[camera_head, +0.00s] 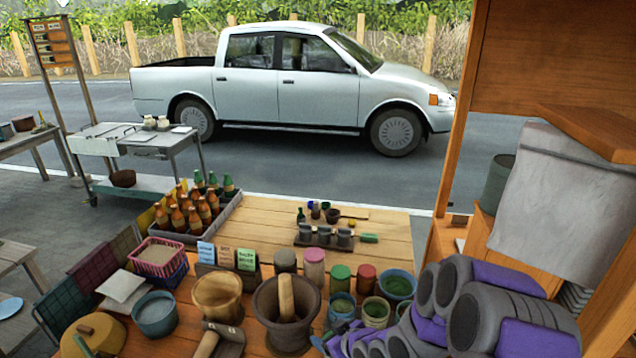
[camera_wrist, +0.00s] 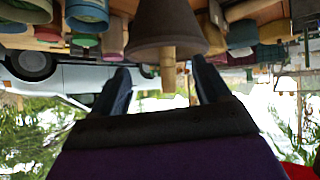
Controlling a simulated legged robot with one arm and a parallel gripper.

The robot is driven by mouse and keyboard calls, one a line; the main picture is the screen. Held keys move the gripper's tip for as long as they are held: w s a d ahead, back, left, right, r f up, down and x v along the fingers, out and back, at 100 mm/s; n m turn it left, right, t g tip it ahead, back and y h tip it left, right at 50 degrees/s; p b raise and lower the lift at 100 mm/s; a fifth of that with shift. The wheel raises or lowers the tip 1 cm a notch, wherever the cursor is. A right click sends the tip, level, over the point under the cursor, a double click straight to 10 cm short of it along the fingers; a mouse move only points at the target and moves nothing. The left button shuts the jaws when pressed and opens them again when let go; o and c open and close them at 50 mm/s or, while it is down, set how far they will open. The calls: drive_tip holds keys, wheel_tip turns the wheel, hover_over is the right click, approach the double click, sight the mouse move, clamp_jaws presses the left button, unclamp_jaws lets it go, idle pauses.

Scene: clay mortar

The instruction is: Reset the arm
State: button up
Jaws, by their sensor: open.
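My arm (camera_head: 500,310), grey and purple, is folded at the lower right of the head view. My gripper (camera_wrist: 160,66) shows in the wrist view, which is upside down. Its two dark fingers are spread apart with nothing held between them. The dark clay mortar (camera_head: 287,317) stands on the wooden table with a pale wooden pestle (camera_head: 286,298) upright in it. In the wrist view, the mortar (camera_wrist: 165,28) and pestle (camera_wrist: 168,76) appear beyond the fingers, roughly in line with the gap. In the head view no finger touches the pestle.
Jars and cups, including a green-filled cup (camera_head: 376,312), stand right of the mortar, close to my arm. A wooden bowl (camera_head: 217,295) and mallet (camera_head: 222,338) are left. A bottle crate (camera_head: 228,212) stands behind. A wooden post (camera_head: 458,130) and shelf rise at right.

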drive_tip(key=s+d+r+m+g+h+b, duration=0.1)
drive_tip(key=s+d+r+m+g+h, duration=0.15)
drive_tip(key=s+d, duration=0.35)
drive_tip(key=s+d+r+m+g+h+b, duration=0.1)
drive_tip(key=s+d+r+g+h+b, duration=0.25)
drive_tip(key=s, duration=0.55)
drive_tip(key=s+r+m+g, duration=0.2)
drive_tip(key=s+r, duration=0.1)
drive_tip(key=s, duration=0.8)
drive_tip(key=s+d+r+m+g, duration=0.1)
drive_tip(key=s+r, duration=0.3)
drive_tip(key=s, duration=0.7)
drive_tip(key=shift+s+d+m+g+b, duration=0.2)
drive_tip(key=shift+m+g+b, duration=0.15)
drive_tip(key=shift+m+g, duration=0.4)
drive_tip(key=shift+w, duration=0.1)
drive_tip(key=shift+c, duration=0.2)
